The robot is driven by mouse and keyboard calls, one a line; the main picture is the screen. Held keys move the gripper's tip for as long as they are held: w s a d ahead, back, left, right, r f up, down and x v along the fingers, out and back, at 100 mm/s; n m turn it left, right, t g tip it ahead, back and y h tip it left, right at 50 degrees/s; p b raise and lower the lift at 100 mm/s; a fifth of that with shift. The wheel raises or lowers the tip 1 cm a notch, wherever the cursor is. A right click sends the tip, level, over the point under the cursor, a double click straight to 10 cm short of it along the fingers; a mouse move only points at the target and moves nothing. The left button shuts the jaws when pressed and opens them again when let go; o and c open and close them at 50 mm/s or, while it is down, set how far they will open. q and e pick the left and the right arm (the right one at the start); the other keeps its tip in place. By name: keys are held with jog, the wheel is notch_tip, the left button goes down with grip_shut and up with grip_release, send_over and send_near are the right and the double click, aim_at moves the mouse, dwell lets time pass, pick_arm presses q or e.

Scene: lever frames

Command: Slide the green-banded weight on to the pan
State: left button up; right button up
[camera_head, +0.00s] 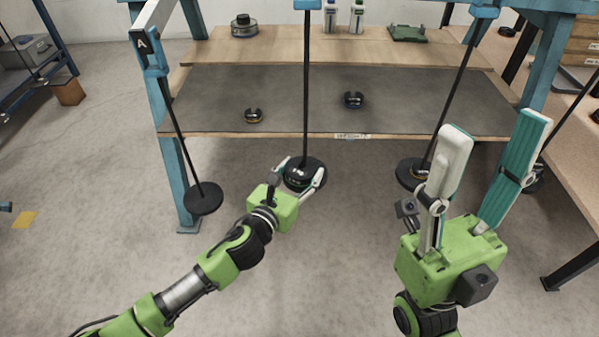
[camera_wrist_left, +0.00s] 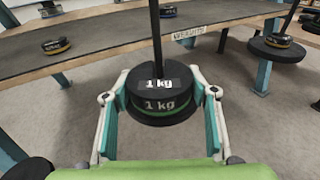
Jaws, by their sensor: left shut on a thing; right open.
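The green-banded weight (camera_wrist_left: 160,105) is a black disc marked 1 kg, between the fingers of my left gripper (camera_wrist_left: 162,124) in the left wrist view. My left gripper (camera_head: 299,182) is shut on it in the head view, at the foot of the middle hanging rod (camera_head: 306,90). The dark pan (camera_head: 318,167) at that foot is partly covered by the weight and fingers. The rod comes down at the weight; I cannot tell if the weight rests on the pan. My right gripper (camera_head: 480,190) is open and empty at the right.
An empty pan (camera_head: 203,198) hangs at the left from a rod marked A. A pan (camera_head: 406,172) with a weight hangs at the right, partly behind my right gripper. A yellow-banded weight (camera_head: 254,116) and a blue-banded weight (camera_head: 353,100) sit on the grey shelf (camera_head: 300,90).

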pick_arm(q)
jog(key=shift+w+d+r, duration=0.2)
jog(key=shift+w+r, duration=0.1)
dwell(0.4)
jog(key=shift+x, duration=0.75)
dwell(0.7)
jog(key=shift+f, duration=0.3)
jog(key=o, duration=1.8)
jog(key=shift+f, duration=0.1)
